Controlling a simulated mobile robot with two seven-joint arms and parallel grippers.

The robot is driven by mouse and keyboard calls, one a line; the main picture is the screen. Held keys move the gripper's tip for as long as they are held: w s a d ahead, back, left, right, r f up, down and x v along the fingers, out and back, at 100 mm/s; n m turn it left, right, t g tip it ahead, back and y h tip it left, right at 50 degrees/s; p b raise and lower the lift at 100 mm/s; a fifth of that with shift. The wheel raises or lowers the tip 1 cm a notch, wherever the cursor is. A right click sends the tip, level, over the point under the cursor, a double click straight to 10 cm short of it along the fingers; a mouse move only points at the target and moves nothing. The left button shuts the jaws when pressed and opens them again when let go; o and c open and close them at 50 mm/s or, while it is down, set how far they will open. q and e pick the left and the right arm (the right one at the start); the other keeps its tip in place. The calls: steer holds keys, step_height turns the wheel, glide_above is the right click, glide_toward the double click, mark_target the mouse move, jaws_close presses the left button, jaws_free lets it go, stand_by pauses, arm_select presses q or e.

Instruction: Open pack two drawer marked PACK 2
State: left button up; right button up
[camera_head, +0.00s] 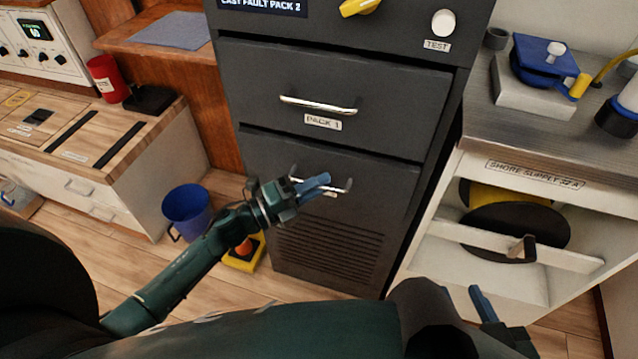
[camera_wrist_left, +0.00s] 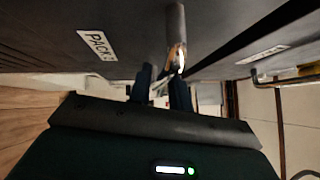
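The PACK 2 drawer (camera_head: 375,185) is the lower drawer of the dark grey cabinet, and it looks shut. Its metal bar handle (camera_head: 343,187) is partly hidden by my left gripper (camera_head: 314,184), and its label is mostly covered. In the left wrist view the PACK label (camera_wrist_left: 97,45) shows at upper left, its last character hard to read. The handle (camera_wrist_left: 176,35) stands just ahead of the two fingers, which are apart with a gap between them. I cannot tell whether they touch the handle. My right gripper (camera_head: 484,304) shows only partly at lower right, away from the cabinet.
The PACK 1 drawer (camera_head: 400,100) above is shut, with its own handle (camera_head: 318,105). A vent grille (camera_head: 330,250) lies below. A blue bucket (camera_head: 187,211) and a yellow item (camera_head: 243,258) stand on the floor at left. A shore supply cabinet (camera_head: 535,175) stands at right.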

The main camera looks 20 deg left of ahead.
arm_select(q)
steer(key=shift+w+d, duration=0.15)
jaws_close()
stand_by(0.4)
